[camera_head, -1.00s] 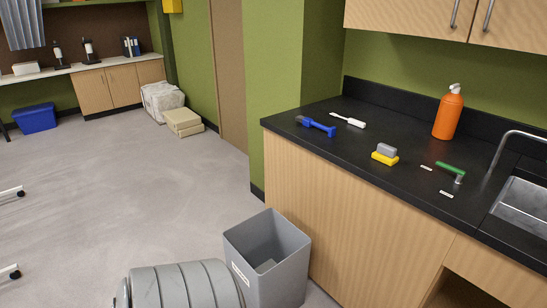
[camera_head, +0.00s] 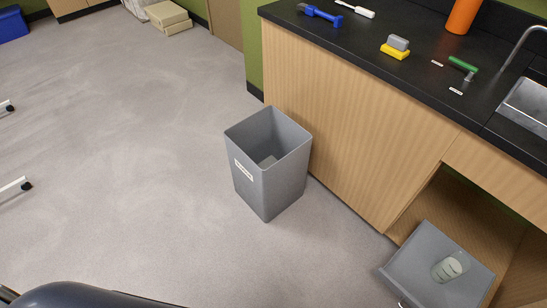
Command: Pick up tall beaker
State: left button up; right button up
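A clear glass beaker (camera_head: 450,266) with markings on its side is at the lower right of the head view. It is on or in a grey square holder (camera_head: 419,252) by the open space under the sink counter. I cannot tell whether the beaker is upright or lying, or how deep the holder is. No other beaker shows, so its height cannot be compared. Neither of my grippers is in view.
A grey bin (camera_head: 268,185) stands on the floor against the wooden cabinet (camera_head: 355,135). The black counter (camera_head: 360,45) holds a blue tool (camera_head: 320,14), a yellow and grey block (camera_head: 395,48), a green-handled tool (camera_head: 463,67) and an orange bottle (camera_head: 463,15). The floor at left is mostly clear.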

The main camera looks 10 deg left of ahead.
aim_at(456, 264)
jog(key=u, duration=0.3)
jog(key=z, duration=2)
